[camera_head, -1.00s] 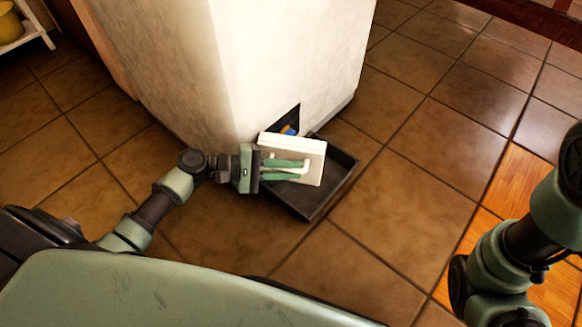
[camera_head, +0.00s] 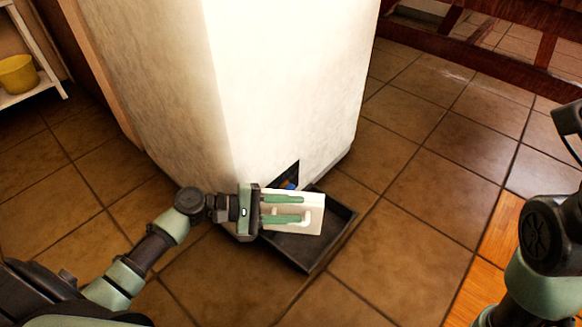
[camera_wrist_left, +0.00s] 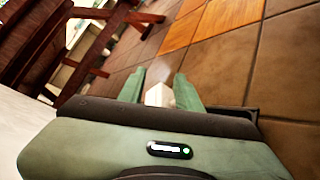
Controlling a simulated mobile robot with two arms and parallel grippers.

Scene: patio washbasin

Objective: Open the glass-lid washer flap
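The washer flap (camera_head: 314,204) is a small pale panel low on the white washer block (camera_head: 290,80). It stands tilted out from a dark opening (camera_head: 288,174), in which something blue shows. My left gripper (camera_head: 302,209) lies over the flap's face, its two green fingers apart. A white handle (camera_head: 306,216) shows between and beside the fingertips. In the left wrist view, a white piece (camera_wrist_left: 159,95) sits between the fingers; I cannot tell whether they touch it. My right arm is at the right edge; its gripper is out of view.
A dark shallow tray (camera_head: 300,250) lies on the tiled floor under the flap. A shelf with a yellow pot (camera_head: 17,75) stands at the far left. Wooden railings (camera_head: 480,45) run along the back right. Floor right of the tray is clear.

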